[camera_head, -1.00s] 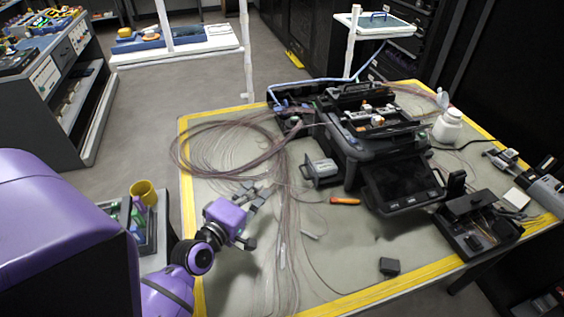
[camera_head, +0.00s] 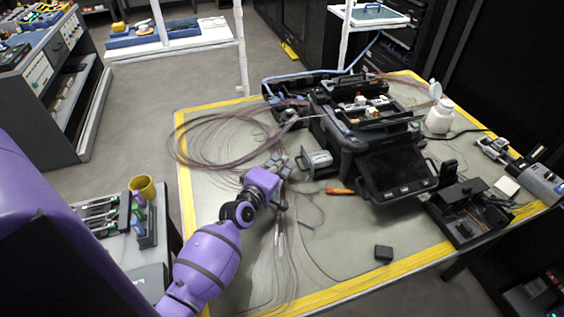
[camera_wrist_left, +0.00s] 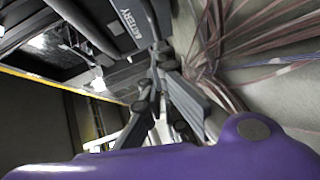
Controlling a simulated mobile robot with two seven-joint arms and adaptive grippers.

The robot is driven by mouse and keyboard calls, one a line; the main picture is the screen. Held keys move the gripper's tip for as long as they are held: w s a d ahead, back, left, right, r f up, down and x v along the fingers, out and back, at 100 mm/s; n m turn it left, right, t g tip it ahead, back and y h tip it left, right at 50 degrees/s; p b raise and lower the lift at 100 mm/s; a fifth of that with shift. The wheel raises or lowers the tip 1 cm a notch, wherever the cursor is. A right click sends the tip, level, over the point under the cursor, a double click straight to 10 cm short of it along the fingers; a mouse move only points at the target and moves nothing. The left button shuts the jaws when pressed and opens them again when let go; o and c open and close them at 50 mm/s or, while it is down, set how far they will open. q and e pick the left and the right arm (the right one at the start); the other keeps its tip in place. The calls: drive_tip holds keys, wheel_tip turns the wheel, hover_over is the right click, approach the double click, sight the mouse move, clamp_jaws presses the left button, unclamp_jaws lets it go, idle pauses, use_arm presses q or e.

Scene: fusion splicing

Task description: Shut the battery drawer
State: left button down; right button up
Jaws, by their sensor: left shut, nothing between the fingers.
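The fusion splicer (camera_head: 345,140) is a black machine on the table with its screen tilted toward me. The battery drawer (camera_head: 318,162), with a grey front, sticks out from its left side, so it stands open. In the left wrist view the drawer front with the BATTERY label (camera_wrist_left: 128,22) shows at the top. My left gripper (camera_head: 282,162) is shut and empty, low over the table just left of the drawer front. In the left wrist view its fingers (camera_wrist_left: 158,58) reach toward the label. I cannot tell whether they touch the drawer. My right gripper is out of view.
Loose fibers (camera_head: 215,140) lie around and under my left gripper. An orange-handled tool (camera_head: 341,191) lies in front of the drawer. A small black box (camera_head: 383,252) is near the front edge. A white bottle (camera_head: 439,117) stands right of the splicer.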

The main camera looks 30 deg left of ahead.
sight(308, 159)
use_arm(q)
drive_tip(key=shift+w+d, duration=0.1)
idle(0.3)
drive_tip(key=w+d, duration=0.2)
drive_tip(key=w, duration=0.1)
drive_tip(key=w+d, duration=0.3)
drive_tip(key=shift+w+d+p, duration=0.2)
drive_tip(key=shift+d+p, duration=0.1)
drive_tip(key=shift+p, duration=0.1)
drive_tip(key=shift+w+d, duration=0.25)
drive_tip(key=shift+r, duration=0.1)
